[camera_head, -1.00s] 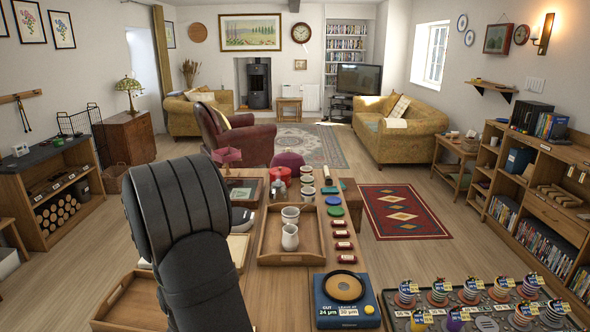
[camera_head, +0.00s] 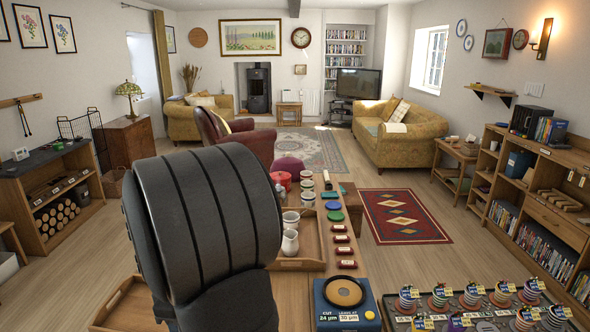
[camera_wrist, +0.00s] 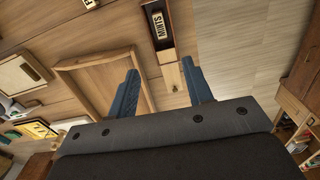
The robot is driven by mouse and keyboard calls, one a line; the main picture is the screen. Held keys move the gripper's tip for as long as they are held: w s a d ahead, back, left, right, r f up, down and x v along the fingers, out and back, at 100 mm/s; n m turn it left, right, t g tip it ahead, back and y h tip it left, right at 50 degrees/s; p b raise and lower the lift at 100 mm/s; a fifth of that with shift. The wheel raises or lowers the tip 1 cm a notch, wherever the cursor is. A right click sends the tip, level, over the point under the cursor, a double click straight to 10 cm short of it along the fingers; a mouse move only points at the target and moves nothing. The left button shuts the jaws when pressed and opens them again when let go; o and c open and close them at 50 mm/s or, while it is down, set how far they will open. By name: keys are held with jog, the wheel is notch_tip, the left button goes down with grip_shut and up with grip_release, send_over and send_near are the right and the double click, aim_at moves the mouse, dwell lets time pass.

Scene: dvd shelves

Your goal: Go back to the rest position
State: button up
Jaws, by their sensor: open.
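My gripper (camera_wrist: 163,83) shows in the wrist view with its two blue fingers spread apart and nothing between them. Beyond the fingers in that view are an empty wooden tray (camera_wrist: 85,66) and a small box with a dark label (camera_wrist: 160,24). In the head view my dark grey arm fills the lower left foreground. It hides the gripper itself and much of the left side of the table there.
In the head view a wooden tray (camera_head: 308,265) holds a white jug (camera_head: 290,243) and mugs. A blue device with a round disc (camera_head: 344,292) stands at the table's front. A rack of several striped reels (camera_head: 480,326) is at right.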

notch_tip(320, 180, down, 14)
jog(key=shift+f, duration=0.2)
notch_tip(320, 180, up, 8)
jog(key=w+d+f, duration=0.2)
jog(key=w+d, duration=1.8)
jog(key=d, duration=0.2)
jog(key=shift+f+n, duration=0.25)
jog(key=shift+n, duration=0.15)
jog(key=shift+w, duration=0.1)
